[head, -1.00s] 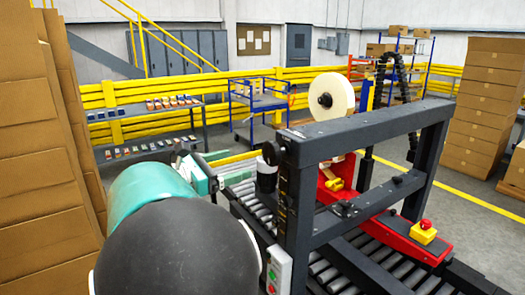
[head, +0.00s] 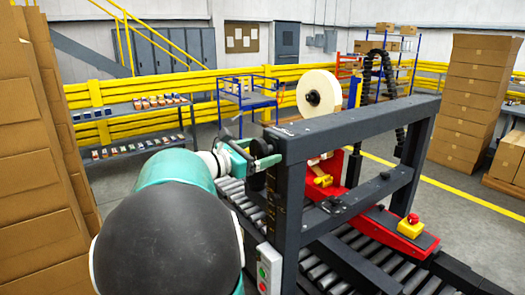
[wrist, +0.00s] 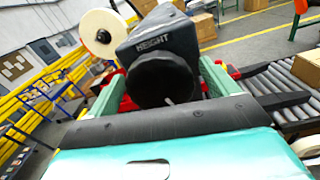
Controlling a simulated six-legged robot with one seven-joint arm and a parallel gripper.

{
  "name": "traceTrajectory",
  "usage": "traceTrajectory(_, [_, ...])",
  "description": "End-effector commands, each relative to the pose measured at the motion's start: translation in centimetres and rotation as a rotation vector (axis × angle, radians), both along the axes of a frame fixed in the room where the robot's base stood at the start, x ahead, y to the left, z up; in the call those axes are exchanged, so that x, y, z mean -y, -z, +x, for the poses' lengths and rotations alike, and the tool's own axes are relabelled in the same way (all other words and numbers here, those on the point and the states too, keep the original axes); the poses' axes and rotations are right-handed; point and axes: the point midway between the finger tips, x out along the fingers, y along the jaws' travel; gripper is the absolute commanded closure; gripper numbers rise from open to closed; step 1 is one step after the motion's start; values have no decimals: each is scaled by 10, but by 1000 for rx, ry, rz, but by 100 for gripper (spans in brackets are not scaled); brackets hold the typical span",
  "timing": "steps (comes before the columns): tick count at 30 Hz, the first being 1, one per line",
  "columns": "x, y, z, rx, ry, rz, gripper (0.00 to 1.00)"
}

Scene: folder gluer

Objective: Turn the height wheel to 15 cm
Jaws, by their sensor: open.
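The black round height wheel (wrist: 163,80) sits in the middle of the wrist view, on a dark housing whose label reads HEIGHT (wrist: 152,44). In the head view the wheel (head: 262,149) is at the near left post of the machine frame, partly covered. My gripper (wrist: 158,68) is open, with one green finger on each side of the wheel. A gap seems to show beside the fingers; I cannot tell whether they touch the rim. In the head view my gripper (head: 240,156) reaches the wheel from the left. No height scale can be read.
The dark machine frame (head: 360,122) spans a roller conveyor (head: 315,265). A white roll (head: 318,93) stands behind it. A red emergency button (head: 412,219) and a switch box (head: 268,270) are near. Stacked cartons (head: 35,140) rise close on the left.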

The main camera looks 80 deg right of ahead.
Motion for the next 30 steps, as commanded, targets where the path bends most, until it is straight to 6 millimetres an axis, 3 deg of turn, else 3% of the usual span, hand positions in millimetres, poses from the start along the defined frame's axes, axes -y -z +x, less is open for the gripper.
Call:
traceTrajectory(12, [8, 0, -7, 1, 0, -1, 16])
traceTrajectory(19, [8, 0, -6, 1, 0, -1, 58])
traceTrajectory(30, [8, 0, -7, -36, 0, 31, 58])
